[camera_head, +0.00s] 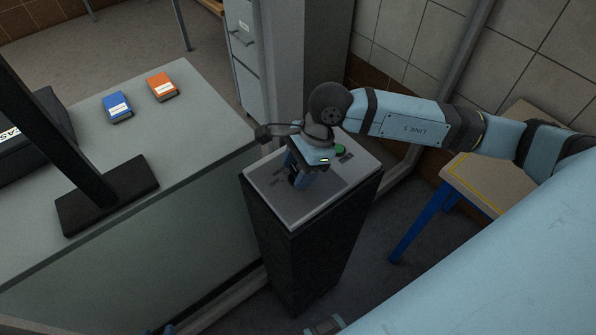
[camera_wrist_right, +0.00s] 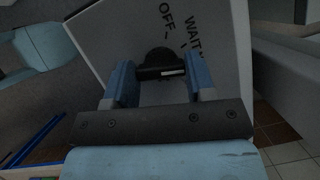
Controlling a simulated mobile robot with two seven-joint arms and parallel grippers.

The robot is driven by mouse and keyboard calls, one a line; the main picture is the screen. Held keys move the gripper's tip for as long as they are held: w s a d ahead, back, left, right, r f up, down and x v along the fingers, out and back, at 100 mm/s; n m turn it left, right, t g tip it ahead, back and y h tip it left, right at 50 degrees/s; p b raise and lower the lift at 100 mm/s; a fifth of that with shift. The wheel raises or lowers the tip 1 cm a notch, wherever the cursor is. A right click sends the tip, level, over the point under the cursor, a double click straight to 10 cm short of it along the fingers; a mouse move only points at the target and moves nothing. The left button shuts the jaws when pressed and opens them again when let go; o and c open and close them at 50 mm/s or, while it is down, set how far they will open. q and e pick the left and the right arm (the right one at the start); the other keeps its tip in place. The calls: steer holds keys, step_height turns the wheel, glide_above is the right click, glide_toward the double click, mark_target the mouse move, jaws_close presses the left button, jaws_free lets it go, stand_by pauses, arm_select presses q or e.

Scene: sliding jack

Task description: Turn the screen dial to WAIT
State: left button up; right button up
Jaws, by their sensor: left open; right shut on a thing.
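The dial (camera_wrist_right: 160,62) is a dark knob on the light panel (camera_wrist_right: 100,28) in the right wrist view, with a pale mark on its bar. The printed words OFF and WAIT show above it, tilted. My right gripper (camera_wrist_right: 160,76) is shut on the dial, one blue finger on each side. In the head view my right gripper (camera_head: 299,180) points down onto the top of the dark pedestal (camera_head: 305,255) and mostly hides the dial. My left gripper (camera_head: 161,330) shows only as blue tips at the bottom edge, apart from the pedestal.
A green button (camera_head: 340,149) is on the panel behind my right gripper. A grey desk (camera_head: 205,120) at left holds a monitor stand (camera_head: 105,195), a blue box (camera_head: 117,106) and an orange box (camera_head: 162,87). A blue-legged table (camera_head: 480,180) stands at right.

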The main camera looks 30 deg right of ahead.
steer(key=n+b, duration=0.1)
steer(key=b, duration=0.1)
steer(key=n+g+b, duration=0.1)
steer(key=n+b, duration=0.2)
steer(key=b, duration=0.1)
steer(key=shift+w+f+n+g, duration=0.15)
steer(key=shift+f+n+g, duration=0.15)
steer(key=shift+g, duration=0.1)
arm_select(q)
step_height(320, 180, down, 8)
steer(key=b, duration=0.1)
steer(key=shift+w+d+r+b, duration=0.15)
steer(key=shift+d+r+b, duration=0.1)
steer(key=shift+b, duration=0.15)
arm_select(e)
steer(key=shift+r+n+g, duration=0.2)
steer(key=shift+n+g, duration=0.1)
steer(key=shift+n, duration=0.4)
steer(key=shift+r, duration=0.1)
arm_select(q)
steer(key=shift+f, duration=0.1)
arm_select(e)
steer(key=o, duration=0.9)
steer(key=shift+h, duration=0.3)
